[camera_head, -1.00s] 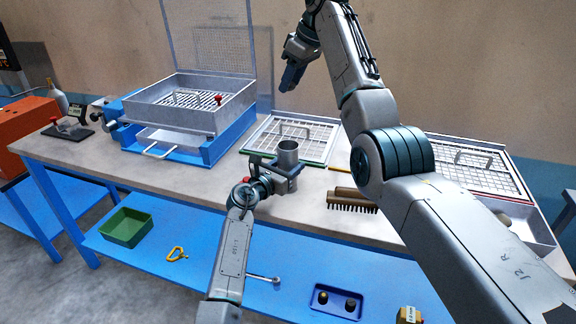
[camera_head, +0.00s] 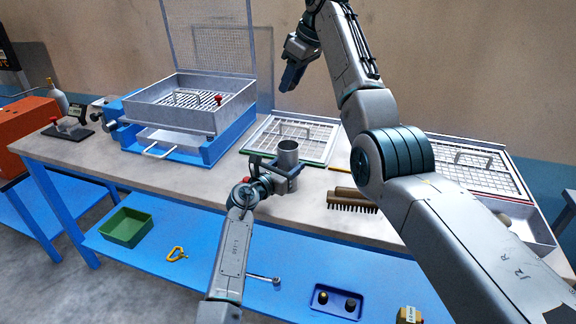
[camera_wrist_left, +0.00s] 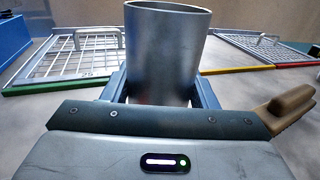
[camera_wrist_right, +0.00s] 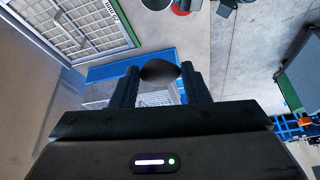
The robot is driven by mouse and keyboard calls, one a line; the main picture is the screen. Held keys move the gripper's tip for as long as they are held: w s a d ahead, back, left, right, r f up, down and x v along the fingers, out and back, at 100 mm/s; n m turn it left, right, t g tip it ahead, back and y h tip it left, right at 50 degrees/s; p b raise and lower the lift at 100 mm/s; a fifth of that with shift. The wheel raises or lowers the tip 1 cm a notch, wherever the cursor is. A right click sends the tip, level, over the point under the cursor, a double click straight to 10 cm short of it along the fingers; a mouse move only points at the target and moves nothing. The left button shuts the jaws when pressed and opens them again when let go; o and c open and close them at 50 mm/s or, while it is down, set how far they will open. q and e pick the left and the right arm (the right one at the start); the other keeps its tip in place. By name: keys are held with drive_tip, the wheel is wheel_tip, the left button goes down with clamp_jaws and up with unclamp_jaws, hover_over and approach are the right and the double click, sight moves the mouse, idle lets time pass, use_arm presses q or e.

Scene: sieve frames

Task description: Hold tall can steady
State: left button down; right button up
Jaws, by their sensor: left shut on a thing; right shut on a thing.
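The tall can (camera_head: 288,152) is a grey metal cylinder, open at the top and upright, near the front edge of the bench. My left gripper (camera_head: 275,172) is shut around its side. In the left wrist view the can (camera_wrist_left: 165,50) stands between the two fingers (camera_wrist_left: 160,92); the lower part is hidden. Whether its base touches the bench is hard to tell. My right gripper (camera_head: 290,78) is raised well above the bench, behind the can. In the right wrist view its fingers (camera_wrist_right: 160,88) are shut on a dark rounded thing (camera_wrist_right: 158,71).
A blue-based sieve box (camera_head: 190,105) stands at the left. A framed sieve (camera_head: 318,140) lies behind the can, another (camera_head: 480,165) at the right. A brush (camera_head: 352,202) lies right of the can. The lower shelf holds a green bin (camera_head: 126,227) and a blue tray (camera_head: 336,301).

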wheel_tip(320, 180, down, 13)
idle(1.5)
drive_tip(key=o, duration=1.1)
drive_tip(key=v, duration=1.2)
